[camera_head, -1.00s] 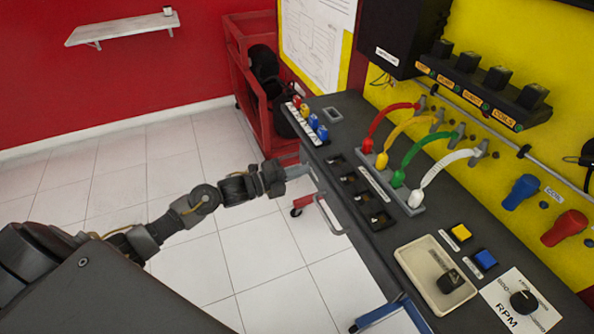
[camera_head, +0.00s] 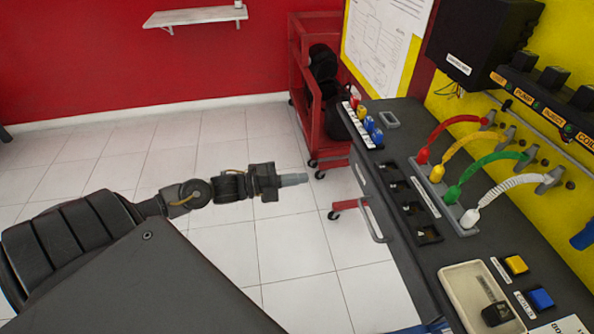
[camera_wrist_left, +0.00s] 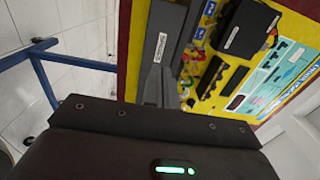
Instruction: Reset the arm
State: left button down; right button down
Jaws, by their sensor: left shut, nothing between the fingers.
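My left arm comes in from the left in the head view. Its gripper (camera_head: 293,180) is shut and empty, held over the tiled floor to the left of the engine trainer bench (camera_head: 400,262) and apart from it. In the left wrist view the shut gripper fingers (camera_wrist_left: 157,88) point up the picture, with the trainer panel (camera_wrist_left: 215,75) beyond. My right gripper is in neither view.
The bench carries red, yellow, green and white cables (camera_head: 495,187), several switches and a beige tray (camera_head: 462,290). A red cart (camera_head: 310,95) stands behind it. A white shelf (camera_head: 195,15) hangs on the red wall. The tiled floor around the gripper is free.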

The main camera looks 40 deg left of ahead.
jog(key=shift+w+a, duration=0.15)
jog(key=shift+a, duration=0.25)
